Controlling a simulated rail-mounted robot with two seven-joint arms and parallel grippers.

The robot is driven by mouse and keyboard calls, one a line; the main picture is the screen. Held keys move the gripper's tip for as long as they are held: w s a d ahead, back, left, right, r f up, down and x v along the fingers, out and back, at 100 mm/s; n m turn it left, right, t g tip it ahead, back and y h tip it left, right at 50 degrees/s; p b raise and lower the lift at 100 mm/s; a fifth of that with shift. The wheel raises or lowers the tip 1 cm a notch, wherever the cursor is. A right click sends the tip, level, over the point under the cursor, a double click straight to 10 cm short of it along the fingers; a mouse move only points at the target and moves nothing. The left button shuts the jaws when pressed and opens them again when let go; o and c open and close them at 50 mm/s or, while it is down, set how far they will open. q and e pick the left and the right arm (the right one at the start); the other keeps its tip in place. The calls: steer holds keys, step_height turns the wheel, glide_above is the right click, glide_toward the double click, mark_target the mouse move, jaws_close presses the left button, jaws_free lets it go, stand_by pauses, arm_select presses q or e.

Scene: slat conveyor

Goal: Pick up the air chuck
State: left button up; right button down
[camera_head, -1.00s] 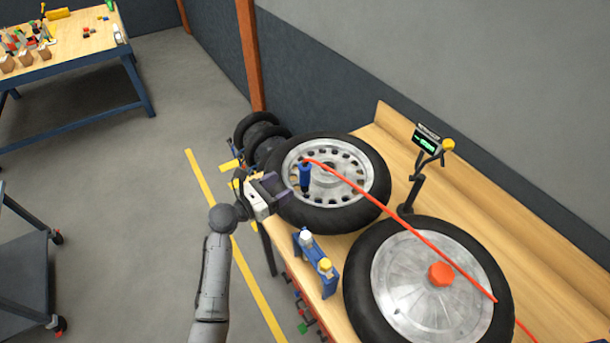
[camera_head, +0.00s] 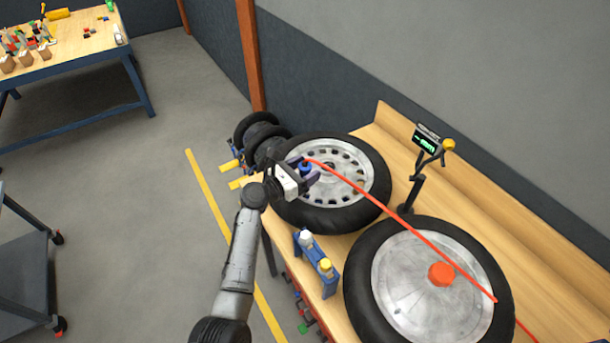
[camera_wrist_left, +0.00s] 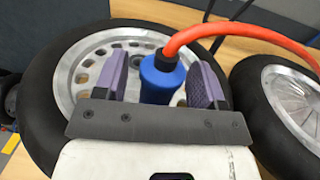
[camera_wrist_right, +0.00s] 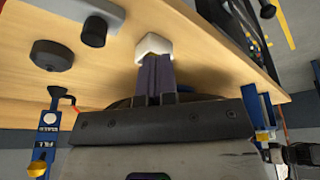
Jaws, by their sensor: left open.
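The air chuck (camera_head: 305,169) is blue with a dark collar and a red hose (camera_head: 400,222) running from its top. It stands over the near part of the far wheel (camera_head: 372,160). My left gripper (camera_head: 307,172) is open, with its fingers on either side of the chuck. In the left wrist view the blue body (camera_wrist_left: 161,82) sits between the two purple finger pads, with a clear gap at the left pad and a narrower one at the right. My right gripper (camera_wrist_right: 156,68) shows only in its wrist view, fingers together. A white block (camera_wrist_right: 153,47) is at its tips; whether it is held I cannot tell.
A second wheel (camera_head: 400,300) with an orange-red hub knob lies nearer on the bench. A gauge stand (camera_head: 424,160) rises behind the wheels. A blue holder (camera_head: 310,252) with white and yellow tops is at the bench's front edge. The hose crosses above both wheels.

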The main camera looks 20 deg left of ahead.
arm_select(q)
steer(key=shift+c, duration=0.4)
steer(key=c, duration=0.9)
steer(key=shift+r, duration=0.15)
